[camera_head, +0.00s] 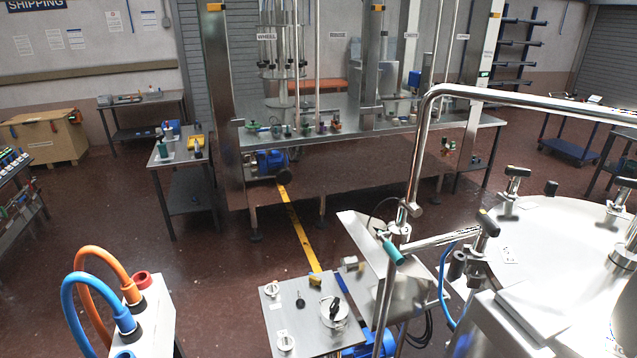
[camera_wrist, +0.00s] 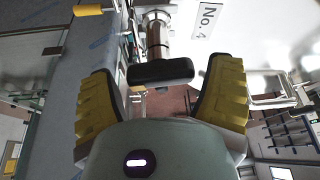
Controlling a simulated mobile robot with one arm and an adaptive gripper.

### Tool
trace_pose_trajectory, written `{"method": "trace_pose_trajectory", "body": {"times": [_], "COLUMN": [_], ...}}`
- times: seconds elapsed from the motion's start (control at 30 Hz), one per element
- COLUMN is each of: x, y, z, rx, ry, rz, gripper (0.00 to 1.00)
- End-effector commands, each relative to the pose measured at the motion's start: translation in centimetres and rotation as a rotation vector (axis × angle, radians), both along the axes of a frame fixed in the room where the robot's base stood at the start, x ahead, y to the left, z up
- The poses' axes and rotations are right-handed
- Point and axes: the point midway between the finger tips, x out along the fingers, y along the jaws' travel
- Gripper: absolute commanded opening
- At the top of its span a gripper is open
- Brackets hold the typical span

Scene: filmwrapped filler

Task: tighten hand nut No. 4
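Hand nut No. 4 (camera_wrist: 161,72) shows in the wrist view as a black crossbar on a metal stem, beside a "No. 4" label (camera_wrist: 205,18) on a pale surface. My gripper (camera_wrist: 162,67) is open, with one yellow ribbed finger on each side of the crossbar. Gaps show between both fingers and the bar, and the gripper holds nothing. In the head view, several black-handled hand nuts (camera_head: 515,180) stand around the round steel tank lid (camera_head: 560,232). I cannot tell which of them is No. 4. The gripper is not clearly visible there.
A bent steel pipe (camera_head: 470,92) rises beside the tank and passes over it. A steel box (camera_head: 368,262) and a panel with knobs (camera_head: 305,318) stand left of the tank. A filling machine (camera_head: 330,160) is behind. Open floor lies to the left.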

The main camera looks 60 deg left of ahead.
Motion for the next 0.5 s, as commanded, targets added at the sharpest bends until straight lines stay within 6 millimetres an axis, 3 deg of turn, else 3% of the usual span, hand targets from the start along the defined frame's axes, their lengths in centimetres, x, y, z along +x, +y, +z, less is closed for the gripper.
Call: {"method": "trace_pose_trajectory", "body": {"times": [0.07, 0.43, 0.5], "x": [0.00, 0.00, 0.00], "y": [0.00, 0.02, 0.02], "z": [0.00, 0.02, 0.02], "rx": [0.000, 0.000, 0.000], "ry": [0.000, 0.000, 0.000], "rz": [0.000, 0.000, 0.000], "gripper": [0.70, 0.32, 0.29]}}
